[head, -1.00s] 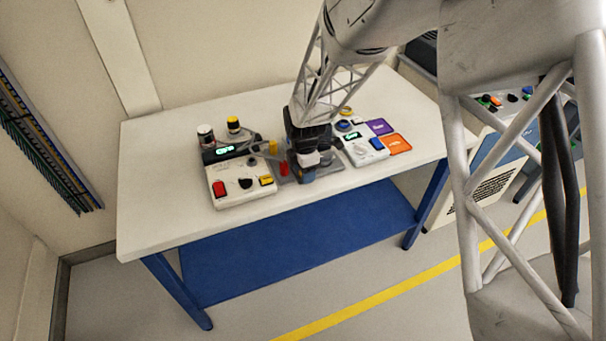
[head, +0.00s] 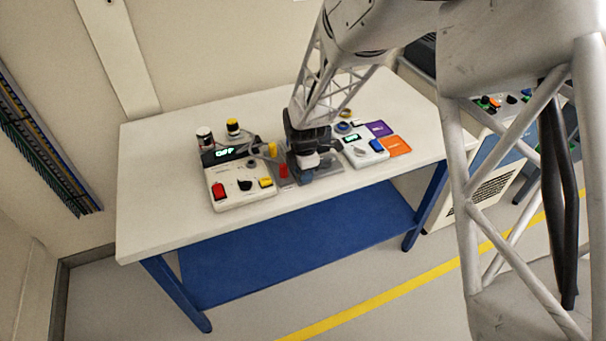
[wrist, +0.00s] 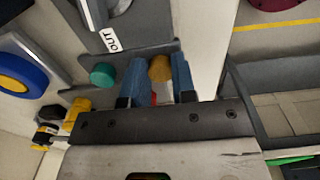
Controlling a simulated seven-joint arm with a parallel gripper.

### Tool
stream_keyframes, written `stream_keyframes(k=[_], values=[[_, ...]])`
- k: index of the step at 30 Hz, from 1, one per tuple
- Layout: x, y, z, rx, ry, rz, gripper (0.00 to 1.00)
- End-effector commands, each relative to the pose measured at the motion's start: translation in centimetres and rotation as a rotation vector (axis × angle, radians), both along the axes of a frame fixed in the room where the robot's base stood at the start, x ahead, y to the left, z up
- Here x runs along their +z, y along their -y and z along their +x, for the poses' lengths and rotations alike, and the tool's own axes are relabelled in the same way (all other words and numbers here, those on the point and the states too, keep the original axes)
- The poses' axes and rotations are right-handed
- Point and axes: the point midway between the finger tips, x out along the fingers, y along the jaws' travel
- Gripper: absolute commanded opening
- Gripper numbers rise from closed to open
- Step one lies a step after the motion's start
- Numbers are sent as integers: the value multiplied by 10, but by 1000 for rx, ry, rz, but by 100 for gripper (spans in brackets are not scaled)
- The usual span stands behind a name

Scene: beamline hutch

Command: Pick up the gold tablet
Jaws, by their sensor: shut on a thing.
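The gold tablet (wrist: 160,68) is a small round yellow-gold piece between the two blue fingertips of my gripper (wrist: 159,78) in the wrist view. My gripper is shut on it. A teal round tablet (wrist: 102,75) lies just left of the fingers, on a grey tray (wrist: 150,49) near an "OUT" label. In the head view my gripper (head: 304,178) is low over the grey tray between two control boxes. The gold tablet is hidden there.
A white control box (head: 240,192) with red, black and yellow controls stands left of my gripper. Another box (head: 362,152) and purple (head: 379,129) and orange (head: 394,147) squares lie right. The table's (head: 160,190) left side is clear.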

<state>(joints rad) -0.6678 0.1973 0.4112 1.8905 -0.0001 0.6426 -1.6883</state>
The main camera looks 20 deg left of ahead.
Motion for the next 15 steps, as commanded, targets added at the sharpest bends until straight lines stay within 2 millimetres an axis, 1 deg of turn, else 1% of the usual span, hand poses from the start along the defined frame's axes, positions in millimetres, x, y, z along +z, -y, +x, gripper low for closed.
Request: stream_keyframes(k=[8, 11, 15], values=[[9, 0, 0, 0, 1, 1, 3], [18, 0, 0, 0, 1, 1, 3], [37, 0, 0, 0, 2, 2, 3]])
